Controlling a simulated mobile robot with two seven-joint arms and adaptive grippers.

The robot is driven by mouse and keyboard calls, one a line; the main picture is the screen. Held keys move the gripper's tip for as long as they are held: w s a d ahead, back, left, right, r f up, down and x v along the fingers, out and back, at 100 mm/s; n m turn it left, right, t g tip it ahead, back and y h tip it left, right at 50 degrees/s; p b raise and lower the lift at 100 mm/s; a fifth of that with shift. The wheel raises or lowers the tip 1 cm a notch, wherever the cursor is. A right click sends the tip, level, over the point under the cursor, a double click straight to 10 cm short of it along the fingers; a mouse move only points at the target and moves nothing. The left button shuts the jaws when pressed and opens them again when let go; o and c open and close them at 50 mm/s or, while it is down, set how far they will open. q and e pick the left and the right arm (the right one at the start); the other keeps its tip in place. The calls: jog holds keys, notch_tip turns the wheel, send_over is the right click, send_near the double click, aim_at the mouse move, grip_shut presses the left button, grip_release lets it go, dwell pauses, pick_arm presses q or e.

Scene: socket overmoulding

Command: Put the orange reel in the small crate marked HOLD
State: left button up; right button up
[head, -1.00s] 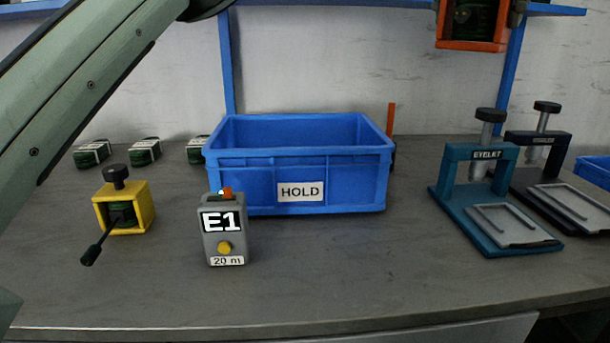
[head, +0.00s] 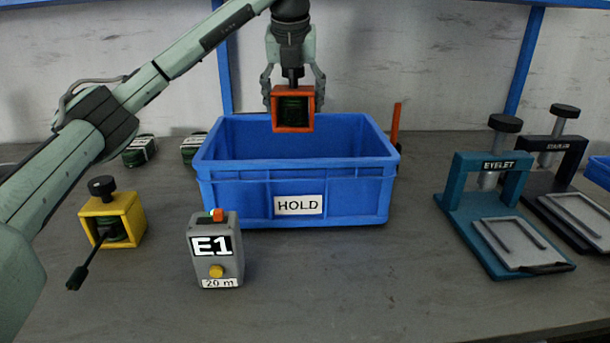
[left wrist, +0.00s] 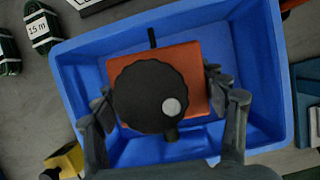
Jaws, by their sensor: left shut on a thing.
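The orange reel (head: 293,128) is a square orange frame with dark green line inside and a black knob on top. My left gripper (head: 293,88) is shut on it and holds it above the opening of the blue crate marked HOLD (head: 345,202). In the left wrist view the reel's orange top (left wrist: 190,62) lies between the two fingers (left wrist: 165,100), with the crate's blue rim (left wrist: 75,85) around it. The crate's inside looks empty where it shows; the reel hides part of it. My right gripper is not in view.
A grey E1 box (head: 216,250) stands before the crate's left front. A yellow reel (head: 112,220) with a crank is at left. Green coils (head: 140,152) lie behind it. A teal EYELET press (head: 490,215) and a dark press (head: 560,180) stand at right. The front middle is clear.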

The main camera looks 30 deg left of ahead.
pick_arm(q)
jog(key=s+a+f, duration=0.3)
jog(key=a, duration=0.3)
jog(key=shift+n, duration=0.4)
jog(key=shift+s+f+p, duration=0.15)
jog(key=shift+f+p, duration=0.15)
jog(key=shift+f, duration=4.65)
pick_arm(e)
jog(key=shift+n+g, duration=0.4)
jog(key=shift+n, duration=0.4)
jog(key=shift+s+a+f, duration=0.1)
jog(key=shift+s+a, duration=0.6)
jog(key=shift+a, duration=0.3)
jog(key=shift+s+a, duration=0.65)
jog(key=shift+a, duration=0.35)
pick_arm(q)
jog(key=shift+d, duration=0.1)
jog(key=o, duration=1.4)
jog(key=shift+f, duration=0.1)
jog(key=v, duration=1.2)
jog(key=shift+d, duration=0.1)
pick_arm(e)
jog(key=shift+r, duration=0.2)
